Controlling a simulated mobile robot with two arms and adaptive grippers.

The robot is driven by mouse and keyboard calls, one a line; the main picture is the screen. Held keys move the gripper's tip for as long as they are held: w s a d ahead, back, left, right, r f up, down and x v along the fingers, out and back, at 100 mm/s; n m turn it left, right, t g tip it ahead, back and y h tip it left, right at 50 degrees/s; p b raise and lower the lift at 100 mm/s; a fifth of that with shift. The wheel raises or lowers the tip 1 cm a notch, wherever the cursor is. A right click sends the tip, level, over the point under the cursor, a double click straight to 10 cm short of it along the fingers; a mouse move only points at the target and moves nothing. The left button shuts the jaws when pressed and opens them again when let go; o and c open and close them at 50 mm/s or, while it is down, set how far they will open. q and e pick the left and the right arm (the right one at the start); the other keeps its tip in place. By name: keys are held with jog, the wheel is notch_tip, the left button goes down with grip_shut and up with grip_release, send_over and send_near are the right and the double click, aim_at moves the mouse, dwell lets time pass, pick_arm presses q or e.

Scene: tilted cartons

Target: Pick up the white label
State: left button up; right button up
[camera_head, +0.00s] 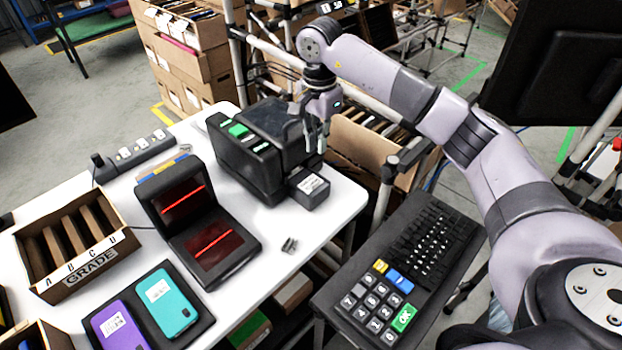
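A small white label (311,184) lies on the top of a low black block at the front right of the black label printer (262,148). Dark marks show on the label. My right gripper (316,148) hangs fingers down above and slightly behind the label, close to the printer's right side. Its two fingertips look apart, with nothing seen between them, and it does not touch the label. My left gripper is not in view.
A black scanner (205,220) with red lines stands left of the printer on the white table (262,285). A GRADE tray (90,262) and two phones, purple (118,328) and teal (166,305), are at left. A keyboard with a keypad (400,270) is at right.

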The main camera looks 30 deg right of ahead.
jog(key=p, duration=0.1)
send_over(318, 181)
notch_tip(318, 181, down, 4)
jog(key=shift+f, duration=0.1)
notch_tip(318, 181, down, 3)
jog(key=shift+r+p, duration=0.1)
jog(key=shift+p, duration=0.25)
jog(key=shift+a+f, duration=0.1)
jog(key=shift+f, duration=0.1)
notch_tip(318, 181, down, 4)
jog(key=p, duration=0.2)
jog(key=shift+f+p, duration=0.2)
jog(key=shift+p, duration=0.15)
jog(key=shift+f, duration=0.3)
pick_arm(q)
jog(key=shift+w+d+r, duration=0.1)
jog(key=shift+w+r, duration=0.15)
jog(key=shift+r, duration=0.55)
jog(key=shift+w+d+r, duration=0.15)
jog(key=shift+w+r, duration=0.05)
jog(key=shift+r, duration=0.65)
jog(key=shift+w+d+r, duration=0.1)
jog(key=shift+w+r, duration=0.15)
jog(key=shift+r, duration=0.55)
pick_arm(e)
grip_shut()
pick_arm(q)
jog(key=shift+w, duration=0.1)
pick_arm(e)
jog(key=shift+r, duration=0.1)
